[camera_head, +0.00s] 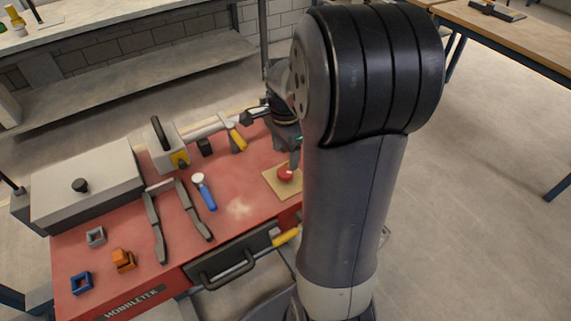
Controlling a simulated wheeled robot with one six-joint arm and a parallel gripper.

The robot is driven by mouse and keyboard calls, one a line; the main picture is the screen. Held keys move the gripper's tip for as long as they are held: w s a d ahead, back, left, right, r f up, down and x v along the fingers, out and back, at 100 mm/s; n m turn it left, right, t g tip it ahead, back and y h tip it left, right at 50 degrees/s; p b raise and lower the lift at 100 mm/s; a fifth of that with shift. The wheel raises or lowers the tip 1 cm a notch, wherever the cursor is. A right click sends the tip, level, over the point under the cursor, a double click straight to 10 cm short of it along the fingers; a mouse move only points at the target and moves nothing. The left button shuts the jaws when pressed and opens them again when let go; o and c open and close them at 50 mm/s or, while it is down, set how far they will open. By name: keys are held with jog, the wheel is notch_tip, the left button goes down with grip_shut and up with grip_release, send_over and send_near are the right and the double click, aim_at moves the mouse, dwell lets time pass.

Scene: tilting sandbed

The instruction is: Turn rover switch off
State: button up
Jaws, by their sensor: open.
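I cannot make out for certain which thing is the rover switch. A red round knob (285,174) sits on a tan square plate (273,188) at the right of the red bench top (238,182). A small orange blocky thing (123,260) lies near the front left of the bench. My gripper (288,140) is over the back right of the bench, behind and above the red knob, and looks apart from it. My arm partly hides it. It is open, and I see nothing held.
A grey box with a black knob (88,190) and a grey-yellow device (168,150) stand at the back. Dark tongs (157,225), a blue-handled tool (204,192), a yellow-handled tool (236,138), a grey square ring (96,237) and a blue one (81,283) lie around. The front drawer (230,262) has a dark handle.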

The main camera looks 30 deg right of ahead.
aim_at(285, 172)
notch_tip(285, 172, down, 7)
jog(key=shift+r, duration=0.2)
jog(key=c, duration=1)
jog(key=shift+o, duration=0.2)
